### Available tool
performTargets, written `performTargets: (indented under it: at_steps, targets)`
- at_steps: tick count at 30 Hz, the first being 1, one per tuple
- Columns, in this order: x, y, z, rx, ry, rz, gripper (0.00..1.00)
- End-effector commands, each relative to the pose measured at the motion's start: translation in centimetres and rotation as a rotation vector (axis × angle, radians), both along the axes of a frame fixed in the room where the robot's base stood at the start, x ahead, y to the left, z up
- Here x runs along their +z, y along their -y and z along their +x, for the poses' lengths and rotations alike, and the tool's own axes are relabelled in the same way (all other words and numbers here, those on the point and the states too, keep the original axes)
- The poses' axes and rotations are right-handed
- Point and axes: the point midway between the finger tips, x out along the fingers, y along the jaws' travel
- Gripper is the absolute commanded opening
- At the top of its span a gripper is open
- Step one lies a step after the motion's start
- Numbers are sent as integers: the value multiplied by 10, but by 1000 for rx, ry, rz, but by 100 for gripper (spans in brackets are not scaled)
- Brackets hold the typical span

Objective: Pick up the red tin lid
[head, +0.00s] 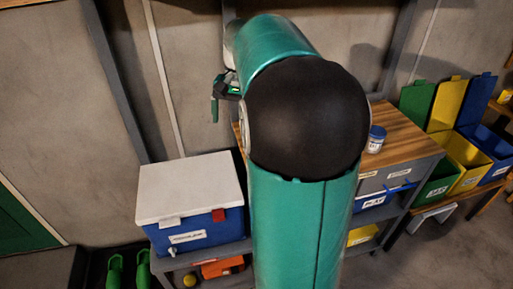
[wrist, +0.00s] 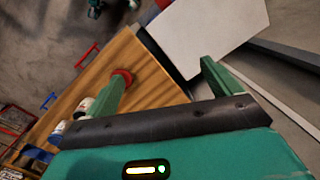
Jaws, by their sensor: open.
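The red tin lid (wrist: 124,75) shows in the wrist view as a small red round shape on the wooden top, partly covered by the tip of my left finger. I cannot tell whether the finger touches it. My gripper (wrist: 164,69) is open, its two green fingers wide apart with nothing held between them. In the head view my gripper (head: 224,92) shows at the left of my arm, partly hidden by it. The lid does not show in the head view, where my arm covers much of the wooden top.
The wooden top (head: 399,131) bears a blue-and-white tin (head: 376,139). A blue cooler with a white lid (head: 190,187) stands left of it. Green, yellow and blue bins (head: 466,154) stand at the right. In the wrist view, jars (wrist: 84,106) stand left of my left finger.

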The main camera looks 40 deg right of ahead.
Motion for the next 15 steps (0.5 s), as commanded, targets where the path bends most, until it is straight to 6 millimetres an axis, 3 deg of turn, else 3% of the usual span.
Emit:
performTargets:
  at_steps: [1,3,9,12,15]
  targets:
    - [-10,29,1,-67,-28,32,90]
    - [-21,66,-2,-153,-62,75,90]
    - [-60,161,-26,-380,-145,198,90]
    - [-76,193,-40,-459,-172,244,90]
    - [-86,210,-50,-507,-187,272,90]
